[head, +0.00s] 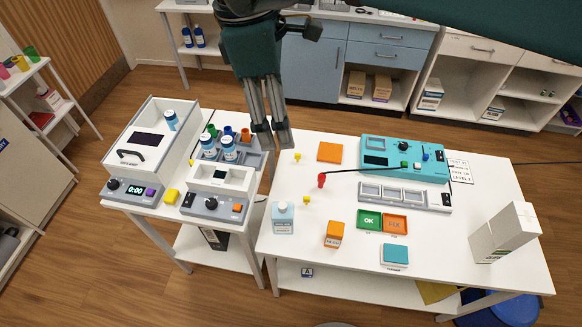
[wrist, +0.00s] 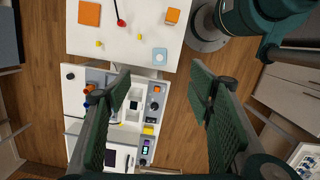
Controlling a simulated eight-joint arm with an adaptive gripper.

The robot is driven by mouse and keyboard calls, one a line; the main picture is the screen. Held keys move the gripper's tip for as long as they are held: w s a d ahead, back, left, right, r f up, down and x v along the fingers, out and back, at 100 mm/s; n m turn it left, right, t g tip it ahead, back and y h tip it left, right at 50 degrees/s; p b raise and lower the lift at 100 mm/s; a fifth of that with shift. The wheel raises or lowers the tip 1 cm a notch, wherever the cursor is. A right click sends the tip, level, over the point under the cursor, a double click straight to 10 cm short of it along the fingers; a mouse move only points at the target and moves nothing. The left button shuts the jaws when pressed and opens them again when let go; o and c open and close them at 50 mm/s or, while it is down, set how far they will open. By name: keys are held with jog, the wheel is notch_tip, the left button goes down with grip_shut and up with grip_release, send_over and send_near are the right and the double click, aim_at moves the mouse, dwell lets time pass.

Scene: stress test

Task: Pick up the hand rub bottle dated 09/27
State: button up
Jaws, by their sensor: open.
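A pale blue bottle with a white cap (head: 283,219) stands upright near the left edge of the right-hand table; it also shows from above in the wrist view (wrist: 160,55). Its label is too small to read, so I cannot tell any date. My gripper (head: 272,140) is open and empty, pointing down above the gap between the tables. In the wrist view, its fingers (wrist: 160,95) are wide apart.
The right-hand table (head: 300,255) holds an orange box (head: 334,235), a teal device (head: 404,160) with a cable to a red knob (head: 321,180), a grey tray (head: 404,196) and a tall white carton (head: 503,233). More blue bottles (head: 193,38) stand on a back shelf.

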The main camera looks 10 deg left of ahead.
aim_at(286, 205)
notch_tip(286, 205, down, 35)
jog(key=shift+r, duration=0.2)
jog(key=shift+f, duration=0.15)
jog(key=shift+d+f, duration=0.15)
jog(key=shift+f, duration=1)
jog(key=shift+f, duration=0.15)
jog(key=shift+w+d+f+b, duration=0.15)
jog(key=shift+f+b, duration=0.15)
jog(key=shift+f, duration=0.5)
jog(key=shift+s+d+f+b, duration=0.15)
jog(key=shift+f+b, duration=0.1)
jog(key=shift+f, duration=0.55)
jog(key=shift+w+d+f+b, duration=0.15)
jog(key=shift+f+b, duration=0.15)
jog(key=shift+f, duration=0.5)
jog(key=shift+c, duration=0.6)
jog(key=c, duration=1.2)
jog(key=shift+o, duration=0.2)
jog(key=shift+r, duration=0.15)
jog(key=shift+r+p, duration=1.05)
jog(key=shift+r, duration=3.85)
